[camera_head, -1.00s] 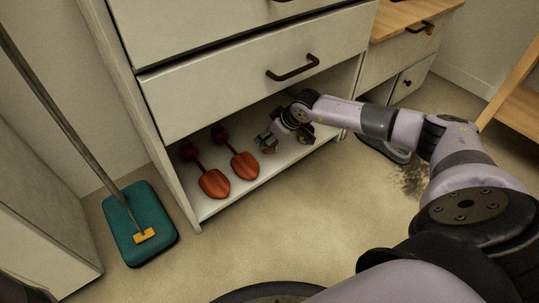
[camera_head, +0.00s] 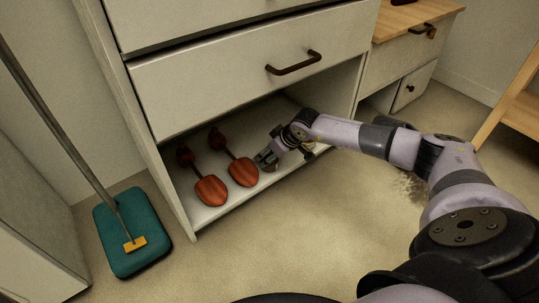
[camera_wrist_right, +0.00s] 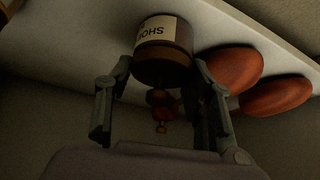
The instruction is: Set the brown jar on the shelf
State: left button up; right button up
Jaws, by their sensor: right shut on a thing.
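The brown jar (camera_wrist_right: 176,58) has a pale label with dark letters and shows between my right gripper's fingers in the right wrist view. My right gripper (camera_head: 267,162) is shut on it, inside the low open compartment of the white cabinet, just above or at the shelf board (camera_head: 228,211). In the head view only a small brownish bit of the jar shows by the fingers; the rest is hidden by the gripper. I cannot tell whether the jar touches the board. My left gripper is not in view.
Two red-brown paddle-shaped pieces with dark stems (camera_head: 211,190) (camera_head: 243,172) lie on the board left of my gripper, the nearer one close by. A drawer with a dark handle (camera_head: 293,64) hangs above. A teal mop head (camera_head: 132,222) stands on the floor at left.

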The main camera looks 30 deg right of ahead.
jog(key=o, duration=1.6)
jog(key=shift+f, duration=0.1)
jog(key=shift+s+r+p, duration=0.1)
jog(key=shift+r+p, duration=0.25)
jog(key=shift+r, duration=0.05)
jog(key=p+v, duration=0.7)
jog(key=v, duration=0.4)
jog(key=shift+s+r, duration=0.15)
jog(key=shift+d, duration=0.1)
